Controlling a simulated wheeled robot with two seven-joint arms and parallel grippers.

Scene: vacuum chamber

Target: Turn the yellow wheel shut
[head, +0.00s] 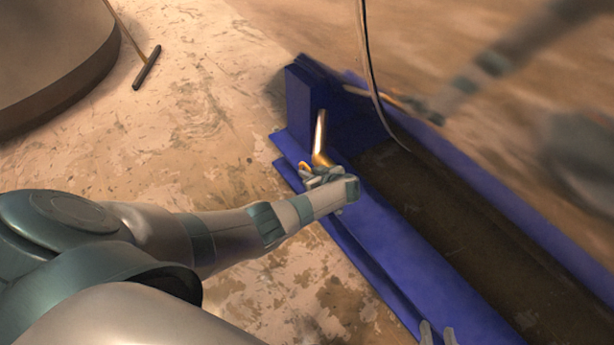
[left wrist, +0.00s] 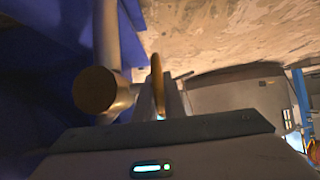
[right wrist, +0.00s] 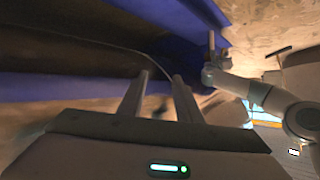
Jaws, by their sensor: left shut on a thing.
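The yellow wheel (head: 305,167) shows as a small piece of rim beside a shiny metal post (head: 319,138) on the blue frame. My left gripper (head: 318,177) is at the wheel and hides most of it. In the left wrist view the wheel (left wrist: 157,82) is seen edge-on, with its rim between the fingers, which are shut on it. A round-ended metal cylinder (left wrist: 97,90) is close to the left of the fingers there.
The blue frame (head: 385,270) runs diagonally to the lower right around a dark recess. A thin dark cable (head: 367,60) hangs in front of it. A large round base (head: 50,60) and a rod (head: 146,68) are at upper left. The stained floor (head: 215,120) between is clear.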

